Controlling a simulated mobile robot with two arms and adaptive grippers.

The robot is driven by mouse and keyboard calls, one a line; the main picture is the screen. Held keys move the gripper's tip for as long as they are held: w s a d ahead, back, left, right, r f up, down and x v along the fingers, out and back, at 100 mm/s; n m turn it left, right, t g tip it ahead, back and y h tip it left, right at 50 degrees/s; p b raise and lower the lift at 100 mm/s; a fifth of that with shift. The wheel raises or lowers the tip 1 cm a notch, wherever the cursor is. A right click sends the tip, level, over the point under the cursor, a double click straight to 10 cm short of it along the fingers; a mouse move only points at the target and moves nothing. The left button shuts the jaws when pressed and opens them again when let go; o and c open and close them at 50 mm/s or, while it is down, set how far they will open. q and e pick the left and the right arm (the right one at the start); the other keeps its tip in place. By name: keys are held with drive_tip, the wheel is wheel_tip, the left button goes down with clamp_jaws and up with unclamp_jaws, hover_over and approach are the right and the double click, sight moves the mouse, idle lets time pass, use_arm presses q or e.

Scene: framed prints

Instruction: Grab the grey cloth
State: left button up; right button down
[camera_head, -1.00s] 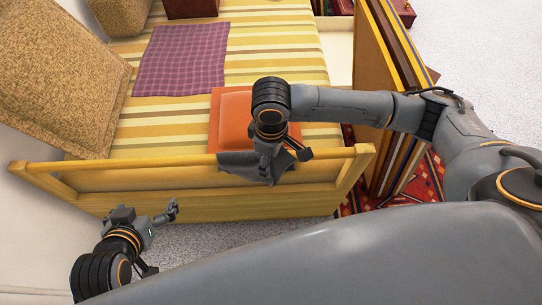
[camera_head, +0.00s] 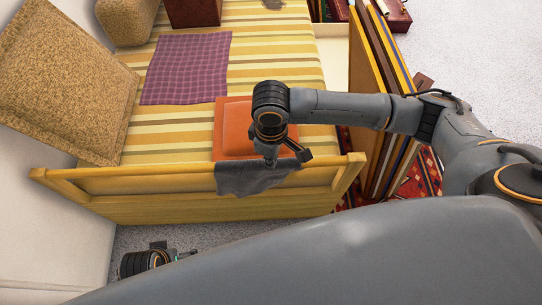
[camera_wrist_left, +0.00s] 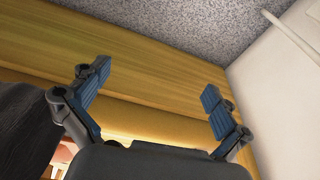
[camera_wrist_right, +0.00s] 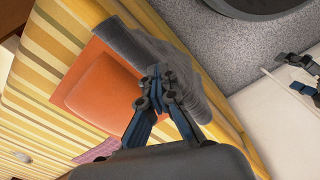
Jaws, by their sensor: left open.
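The grey cloth (camera_head: 248,180) drapes over the wooden rail at the end of the bed in the head view. In the right wrist view the cloth (camera_wrist_right: 130,45) is bunched around my right fingertips. My right gripper (camera_wrist_right: 160,82) is shut on the cloth at the rail; in the head view its tips (camera_head: 271,163) are at the cloth's upper edge. My left gripper (camera_wrist_left: 158,95) is open and empty, facing the wooden end board.
An orange cushion (camera_head: 235,130) lies on the striped bed just behind the rail (camera_head: 130,172). A purple checked cloth (camera_head: 187,68) and a tan pillow (camera_head: 65,80) lie farther left. Framed panels (camera_head: 382,150) stand at the right. A white wall (camera_head: 50,235) bounds the left.

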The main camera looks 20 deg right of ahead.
wheel_tip(320, 180, up, 3)
drive_tip(key=p, duration=0.3)
drive_tip(key=shift+w, duration=0.15)
wheel_tip(320, 180, up, 2)
drive_tip(key=p, duration=0.3)
drive_tip(key=shift+d+r, duration=0.15)
drive_tip(key=c, duration=1.9)
unclamp_jaws()
use_arm(q)
drive_tip(key=s+a+f+g, duration=0.1)
drive_tip(key=s+a+f, duration=0.1)
drive_tip(key=s+f, duration=1.1)
wheel_tip(320, 180, down, 5)
drive_tip(key=shift+s+r, duration=0.1)
drive_tip(key=shift+s, duration=0.25)
use_arm(e)
drive_tip(key=o, duration=1.4)
use_arm(q)
drive_tip(key=shift+a, duration=0.1)
